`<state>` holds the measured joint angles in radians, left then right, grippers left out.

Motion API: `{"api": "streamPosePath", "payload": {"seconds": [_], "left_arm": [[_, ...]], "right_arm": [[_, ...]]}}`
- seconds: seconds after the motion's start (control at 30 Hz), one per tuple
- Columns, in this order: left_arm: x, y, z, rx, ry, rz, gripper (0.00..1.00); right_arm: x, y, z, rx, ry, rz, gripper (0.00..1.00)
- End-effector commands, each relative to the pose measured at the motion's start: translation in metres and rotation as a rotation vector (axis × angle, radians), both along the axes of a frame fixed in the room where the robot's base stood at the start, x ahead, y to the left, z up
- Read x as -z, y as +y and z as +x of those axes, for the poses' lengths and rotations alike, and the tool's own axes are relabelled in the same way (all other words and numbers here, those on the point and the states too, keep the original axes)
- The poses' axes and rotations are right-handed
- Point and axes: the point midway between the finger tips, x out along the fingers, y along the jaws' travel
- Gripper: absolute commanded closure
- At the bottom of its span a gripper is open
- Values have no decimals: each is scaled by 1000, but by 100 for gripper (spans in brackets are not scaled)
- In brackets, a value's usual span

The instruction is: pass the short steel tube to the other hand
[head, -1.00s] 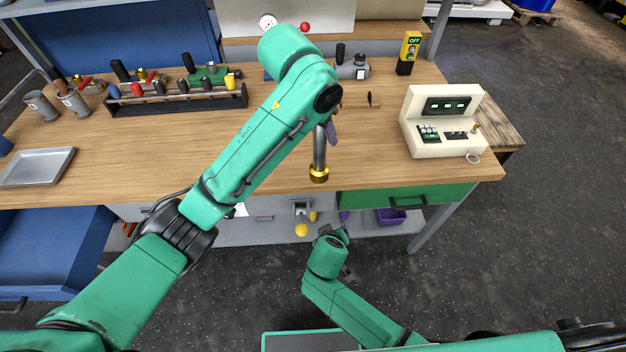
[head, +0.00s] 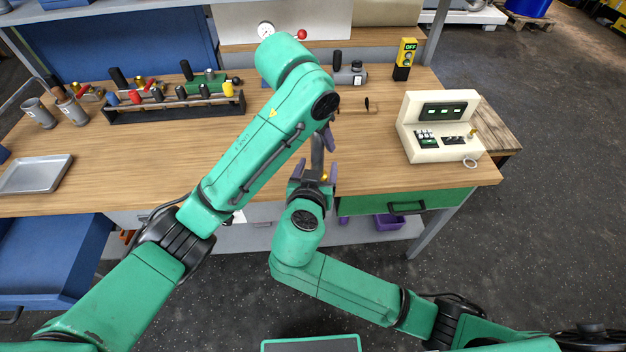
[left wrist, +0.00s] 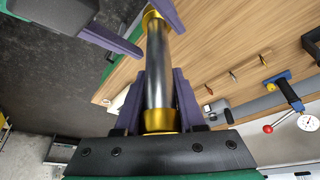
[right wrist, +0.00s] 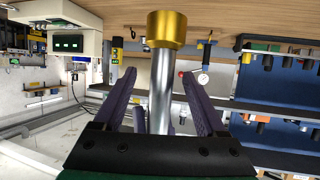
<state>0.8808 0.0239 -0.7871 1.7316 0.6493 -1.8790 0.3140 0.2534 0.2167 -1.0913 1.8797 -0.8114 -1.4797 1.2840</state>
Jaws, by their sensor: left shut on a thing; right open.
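The short steel tube (head: 317,156) has gold collars at both ends and hangs roughly upright below my left gripper (head: 328,136). In the left wrist view the tube (left wrist: 158,72) sits between the left fingers (left wrist: 160,100), which are shut on it near one collar. My right gripper (head: 315,170) is below, its open fingers on either side of the tube's lower part. In the right wrist view the tube's free collar (right wrist: 166,29) shows close up, and its shaft passes between the spread right fingers (right wrist: 162,100). I cannot tell whether either right finger touches it.
The wooden workbench (head: 240,155) is behind the grippers. A cream control box (head: 437,127) stands at its right, a tool rack (head: 175,106) at the back left, and a metal tray (head: 35,174) at far left. A green drawer (head: 405,202) is under the bench front.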

Motion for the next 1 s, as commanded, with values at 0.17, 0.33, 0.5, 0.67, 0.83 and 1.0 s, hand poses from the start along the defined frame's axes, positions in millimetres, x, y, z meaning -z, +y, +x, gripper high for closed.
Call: {"api": "streamPosePath", "payload": {"seconds": [0.17,0.33,0.5,0.67,0.83,1.0], "left_arm": [[-1,0,0,0,-1,-1,100],[-1,0,0,0,-1,-1,100],[-1,0,0,0,-1,-1,100],[-1,0,0,0,-2,-1,100],[-1,1,1,-2,-2,0,46],[-1,0,0,-1,-2,1,27]], "right_arm": [[10,-6,25,0,-1,0,26],[13,-7,30,-1,1,1,26],[13,-7,30,-1,2,2,38],[13,-7,30,0,1,1,99],[12,-7,30,1,-1,2,100],[12,-7,30,0,-1,1,100]]}}
